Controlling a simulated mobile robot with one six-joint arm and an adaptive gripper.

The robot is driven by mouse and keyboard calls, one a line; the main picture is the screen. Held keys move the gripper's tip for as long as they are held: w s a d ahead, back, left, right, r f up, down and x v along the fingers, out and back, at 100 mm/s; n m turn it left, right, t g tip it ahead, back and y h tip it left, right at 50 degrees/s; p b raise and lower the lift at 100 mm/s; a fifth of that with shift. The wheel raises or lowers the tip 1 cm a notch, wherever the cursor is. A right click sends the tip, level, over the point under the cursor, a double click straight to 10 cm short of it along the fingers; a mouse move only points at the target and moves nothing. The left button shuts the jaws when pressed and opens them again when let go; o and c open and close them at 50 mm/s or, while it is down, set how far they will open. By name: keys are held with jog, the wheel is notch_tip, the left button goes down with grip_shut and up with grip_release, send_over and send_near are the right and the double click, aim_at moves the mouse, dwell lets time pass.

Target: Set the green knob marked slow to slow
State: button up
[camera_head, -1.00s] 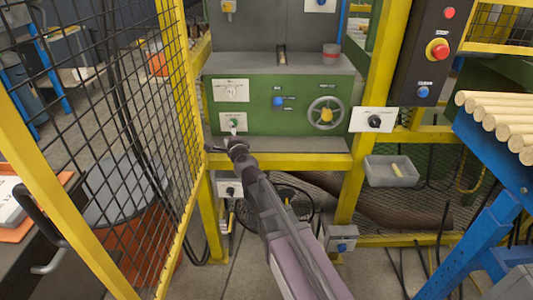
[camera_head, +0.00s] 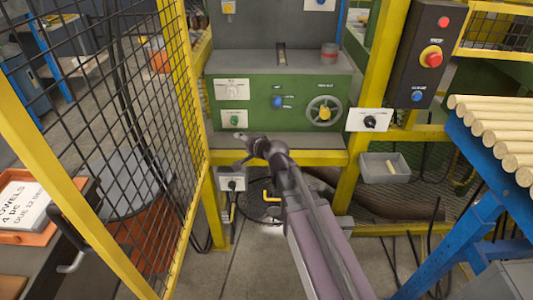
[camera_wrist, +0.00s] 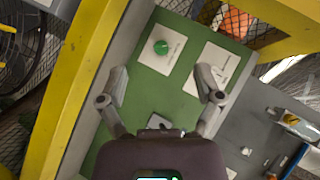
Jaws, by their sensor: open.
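The green knob (camera_head: 235,119) sits on a white label plate at the lower left of the green machine panel (camera_head: 262,135). It also shows in the wrist view (camera_wrist: 161,47), round and green on its plate; the print is too small to read and its setting cannot be told. My gripper (camera_head: 240,150) is open and empty, in front of the panel, below and slightly right of the knob in the head view. In the wrist view the fingers (camera_wrist: 163,80) are spread wide, with the knob beyond the tips, apart from them.
Another white plate with a dial (camera_head: 232,90) is above the knob. A blue knob (camera_head: 277,102) and a handwheel (camera_head: 325,111) are to the right. Yellow mesh fencing (camera_head: 185,90) stands close on the left, and a yellow rail (camera_head: 330,158) runs below the panel.

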jog(key=s+d+f+n+g+h+p, duration=0.1)
jog(key=s+d+n+g+h+p, duration=0.1)
jog(key=s+d+n+g+p, duration=0.2)
jog(key=shift+s+d+f+h, duration=0.15)
jog(key=shift+s+d+h, duration=0.15)
jog(key=shift+s+d, duration=1.1)
jog(key=shift+w+d, duration=0.3)
jog(key=shift+d, duration=0.1)
jog(key=s+d+f+n+g+h+p, duration=0.1)
jog(key=s+d+f+n+g+h, duration=0.15)
jog(key=s+d, duration=0.5)
jog(key=s+d+f+n+g+h, duration=0.1)
jog(key=s+d+g+h, duration=0.25)
jog(key=s+d, duration=0.35)
notch_tip(320, 180, up, 11)
jog(key=w+p, duration=0.1)
jog(key=p, duration=1)
jog(key=shift+w+d+r+g+y+p, duration=0.2)
jog(key=shift+d+g+y+p, duration=0.1)
jog(key=shift+p, duration=0.1)
jog(key=shift+m, duration=0.25)
